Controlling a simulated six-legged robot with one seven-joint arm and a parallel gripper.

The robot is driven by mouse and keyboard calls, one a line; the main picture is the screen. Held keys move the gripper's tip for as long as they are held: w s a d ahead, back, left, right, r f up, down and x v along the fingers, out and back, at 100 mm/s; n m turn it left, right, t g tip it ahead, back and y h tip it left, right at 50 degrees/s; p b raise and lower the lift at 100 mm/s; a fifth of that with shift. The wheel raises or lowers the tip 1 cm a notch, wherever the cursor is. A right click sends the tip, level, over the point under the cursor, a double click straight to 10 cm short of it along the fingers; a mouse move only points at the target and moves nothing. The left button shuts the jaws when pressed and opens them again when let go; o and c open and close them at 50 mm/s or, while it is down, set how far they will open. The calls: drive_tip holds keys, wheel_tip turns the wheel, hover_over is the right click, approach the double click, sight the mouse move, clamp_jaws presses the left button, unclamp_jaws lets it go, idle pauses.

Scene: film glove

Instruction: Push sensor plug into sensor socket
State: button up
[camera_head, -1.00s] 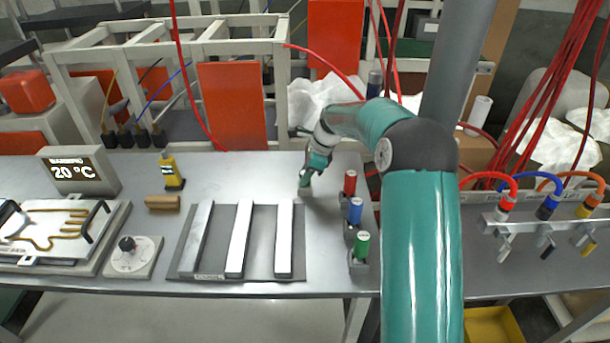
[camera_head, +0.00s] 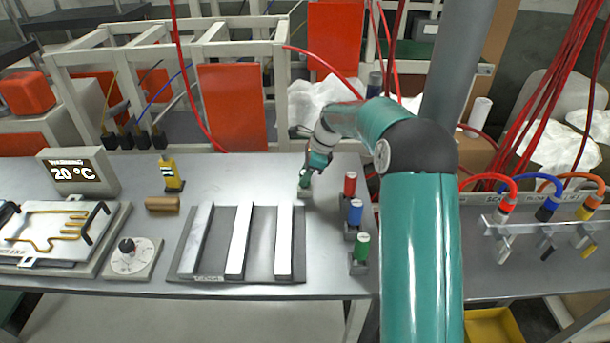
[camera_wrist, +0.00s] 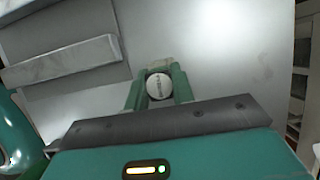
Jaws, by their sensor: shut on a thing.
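My gripper (camera_wrist: 158,87) is shut on a round, pale-topped piece (camera_wrist: 159,87), which I take to be the sensor plug. Its top carries small dark markings, and the green fingers stand on both sides of it. A small pale block (camera_wrist: 161,64) lies just beyond the fingertips in the wrist view; it may be the sensor socket. In the head view my gripper (camera_head: 305,181) points down close to the table, right of the grey rack. The plug's lower end is hidden, so I cannot tell whether it is in a socket.
Red (camera_head: 350,184), blue (camera_head: 355,212) and green (camera_head: 362,246) cylinders stand in holders to the right of my gripper. The rack with pale bars (camera_head: 239,241) lies to the left. A display (camera_head: 78,173) reads 20 °C. Bare table lies behind the rack.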

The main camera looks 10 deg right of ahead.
drive_tip(key=shift+r, duration=0.2)
drive_tip(key=shift+r, duration=2)
drive_tip(key=shift+r, duration=0.1)
drive_tip(key=shift+r, duration=1.4)
